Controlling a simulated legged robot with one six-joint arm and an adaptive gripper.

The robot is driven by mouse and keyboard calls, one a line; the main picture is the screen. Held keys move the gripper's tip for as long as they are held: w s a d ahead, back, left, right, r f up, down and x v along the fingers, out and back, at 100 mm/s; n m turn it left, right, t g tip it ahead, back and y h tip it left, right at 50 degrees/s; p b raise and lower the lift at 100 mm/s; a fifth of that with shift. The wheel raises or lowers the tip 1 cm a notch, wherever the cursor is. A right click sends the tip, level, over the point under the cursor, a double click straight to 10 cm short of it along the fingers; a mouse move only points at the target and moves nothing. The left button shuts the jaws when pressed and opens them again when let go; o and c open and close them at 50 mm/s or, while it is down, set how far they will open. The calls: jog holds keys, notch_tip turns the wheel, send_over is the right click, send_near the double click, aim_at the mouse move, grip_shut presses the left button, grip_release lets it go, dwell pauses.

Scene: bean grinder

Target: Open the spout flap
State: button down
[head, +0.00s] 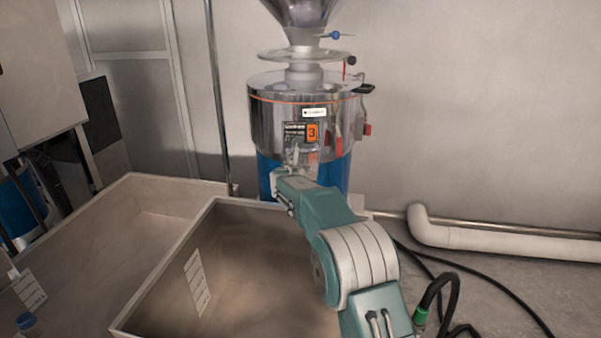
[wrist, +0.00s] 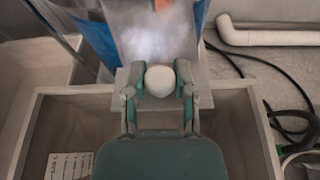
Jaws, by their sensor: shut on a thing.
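The bean grinder (head: 290,100) stands against the wall, with a shiny metal drum over a blue base. My gripper (head: 294,162) reaches to its front, below the orange "3" label. In the wrist view my gripper (wrist: 158,82) has a finger on each side of a round white knob (wrist: 159,81) and is shut on it. A shiny metal surface (wrist: 155,40) rises just behind the knob. The spout flap cannot be clearly told apart from the metal around the knob. In the head view my gripper and arm hide the knob.
A large open bin (head: 155,285) stands in front of the grinder, under my arm. Another open bin (head: 120,185) is at its left. A white pipe (head: 500,240) and black cables (head: 480,290) lie along the floor at the right. A thin upright pole (head: 217,100) stands left of the grinder.

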jog(key=shift+w+r+g, duration=0.3)
jog(key=shift+r+g, duration=0.05)
jog(key=shift+g, duration=0.65)
jog(key=shift+w+r+g+y, duration=0.1)
jog(key=shift+w+g+y, duration=0.15)
jog(key=shift+g, duration=0.35)
jog(key=shift+w+r+g+y, duration=0.15)
jog(key=shift+g+y, duration=0.1)
jog(key=shift+g, duration=0.35)
jog(key=shift+c, duration=2.2)
grip_release()
jog(key=shift+a+f, duration=0.1)
jog(key=shift+v, duration=0.95)
jog(key=v, duration=1)
